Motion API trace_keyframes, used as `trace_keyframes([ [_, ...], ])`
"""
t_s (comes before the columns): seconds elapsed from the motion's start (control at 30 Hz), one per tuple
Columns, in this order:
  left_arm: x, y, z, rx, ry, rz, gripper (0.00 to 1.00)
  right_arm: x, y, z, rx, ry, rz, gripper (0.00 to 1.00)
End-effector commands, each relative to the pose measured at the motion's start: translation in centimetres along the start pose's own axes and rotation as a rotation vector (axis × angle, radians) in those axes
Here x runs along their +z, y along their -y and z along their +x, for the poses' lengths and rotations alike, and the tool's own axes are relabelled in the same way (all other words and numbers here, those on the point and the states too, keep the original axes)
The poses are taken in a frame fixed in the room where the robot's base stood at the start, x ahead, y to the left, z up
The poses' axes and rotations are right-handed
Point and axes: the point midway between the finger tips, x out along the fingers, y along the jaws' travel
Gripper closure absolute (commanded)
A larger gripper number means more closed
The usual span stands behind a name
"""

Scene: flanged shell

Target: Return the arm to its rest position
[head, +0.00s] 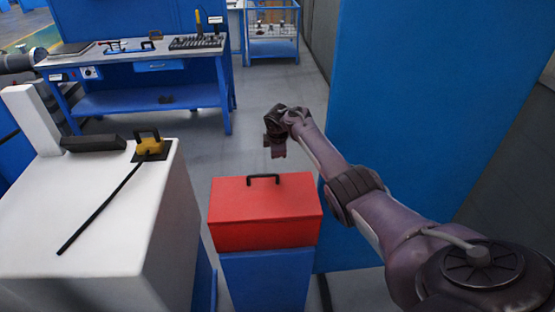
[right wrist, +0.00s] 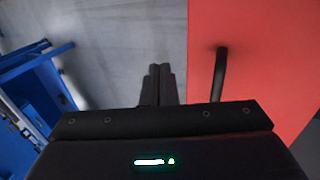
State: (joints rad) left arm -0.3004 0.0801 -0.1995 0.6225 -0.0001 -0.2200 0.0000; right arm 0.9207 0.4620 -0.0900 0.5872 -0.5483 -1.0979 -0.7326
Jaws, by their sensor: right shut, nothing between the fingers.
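My right arm (head: 355,195) reaches in from the lower right of the head view. My right gripper (head: 274,150) hangs above and beyond the red toolbox (head: 265,212), apart from it. In the right wrist view the two fingers of my right gripper (right wrist: 160,72) are together, with nothing between them. The toolbox lid (right wrist: 265,60) shows at the right of that view, with its dark handle (right wrist: 220,75) beside the fingers. My left gripper is not in view.
The red toolbox sits on a blue stand (head: 265,275). A white cabinet (head: 110,215) at left carries a yellow-and-black device (head: 150,146) with a black rod. A blue panel (head: 430,90) stands close to my right arm. A blue workbench (head: 150,100) is behind; grey floor lies between.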

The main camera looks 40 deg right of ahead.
Motion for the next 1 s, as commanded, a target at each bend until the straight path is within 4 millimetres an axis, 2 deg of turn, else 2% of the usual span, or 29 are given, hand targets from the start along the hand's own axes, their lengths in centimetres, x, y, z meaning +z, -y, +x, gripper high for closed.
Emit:
trace_keyframes([
  [0.1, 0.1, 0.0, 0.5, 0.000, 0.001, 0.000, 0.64, 0.1, -0.9, -2.3, 0.001, 0.000, 0.000, 1.00],
  [0.3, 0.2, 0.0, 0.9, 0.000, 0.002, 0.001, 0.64, 0.0, -2.1, -5.2, -0.001, 0.000, 0.000, 1.00],
  [0.5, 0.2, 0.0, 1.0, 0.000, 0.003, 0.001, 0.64, 0.0, -2.4, -6.3, -0.004, 0.002, -0.001, 1.00],
  [0.7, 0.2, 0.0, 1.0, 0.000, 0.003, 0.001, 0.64, -0.1, -2.2, -6.2, -0.003, 0.005, 0.001, 1.00],
  [0.77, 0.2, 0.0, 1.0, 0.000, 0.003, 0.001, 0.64, -0.4, -1.6, -5.7, 0.000, 0.013, 0.006, 1.00],
  [0.87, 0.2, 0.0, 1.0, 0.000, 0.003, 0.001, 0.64, -1.4, 0.8, -4.3, 0.012, 0.037, 0.026, 1.00],
  [0.97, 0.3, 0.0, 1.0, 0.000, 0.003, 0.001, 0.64, -2.9, 4.9, -2.8, 0.030, 0.058, 0.066, 1.00],
  [1.0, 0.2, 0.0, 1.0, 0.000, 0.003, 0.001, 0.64, -3.5, 6.9, -2.3, 0.035, 0.064, 0.087, 1.00],
])
